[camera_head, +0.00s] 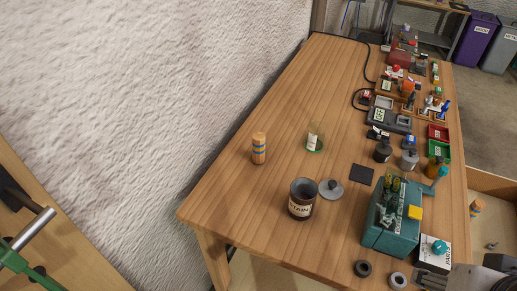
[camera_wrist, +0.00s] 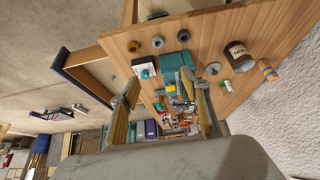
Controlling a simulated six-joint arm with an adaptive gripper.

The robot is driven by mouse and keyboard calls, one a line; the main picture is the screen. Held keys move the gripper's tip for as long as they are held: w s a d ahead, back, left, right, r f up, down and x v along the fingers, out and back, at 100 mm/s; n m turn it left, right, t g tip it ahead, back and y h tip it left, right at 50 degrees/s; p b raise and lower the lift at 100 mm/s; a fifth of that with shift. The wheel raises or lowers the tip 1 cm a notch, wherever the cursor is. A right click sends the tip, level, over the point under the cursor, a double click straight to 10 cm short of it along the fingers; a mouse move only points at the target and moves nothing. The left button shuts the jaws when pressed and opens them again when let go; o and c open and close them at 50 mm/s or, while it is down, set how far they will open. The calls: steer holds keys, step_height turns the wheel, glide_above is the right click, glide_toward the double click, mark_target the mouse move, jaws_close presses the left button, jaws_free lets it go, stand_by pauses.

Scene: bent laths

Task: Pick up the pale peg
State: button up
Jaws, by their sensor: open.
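A light wooden peg (camera_head: 258,148) with blue bands stands upright on the table, left of the centre in the head view. In the wrist view it shows at the right (camera_wrist: 268,70), beside the stain can. A second, similar wooden peg (camera_head: 476,207) is at the right, in a wooden tray beyond the table edge. I cannot tell which one the task calls pale. My gripper (camera_wrist: 160,80) is open and empty, its two fingers well apart. It is away from both pegs; in the head view only grey parts of my arm show at the bottom right.
The stain can (camera_head: 302,199), its grey lid (camera_head: 331,189) and a glass jar (camera_head: 316,137) stand near the banded peg. Several tools crowd the right side; the left of the table is clear.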

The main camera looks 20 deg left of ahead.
steer(key=w+a+f+n+t+y, duration=0.1)
steer(key=w+a, duration=0.3)
steer(key=w, duration=0.3)
steer(key=w+a+n+t+y, duration=0.1)
steer(key=w+a, duration=0.3)
steer(key=w, duration=0.3)
steer(key=n+t+y, duration=0.5)
steer(key=y, duration=0.2)
glide_toward(260, 143)
steer(key=shift+s+a, duration=0.15)
steer(key=shift+x, duration=3)
steer(key=shift+x, duration=3)
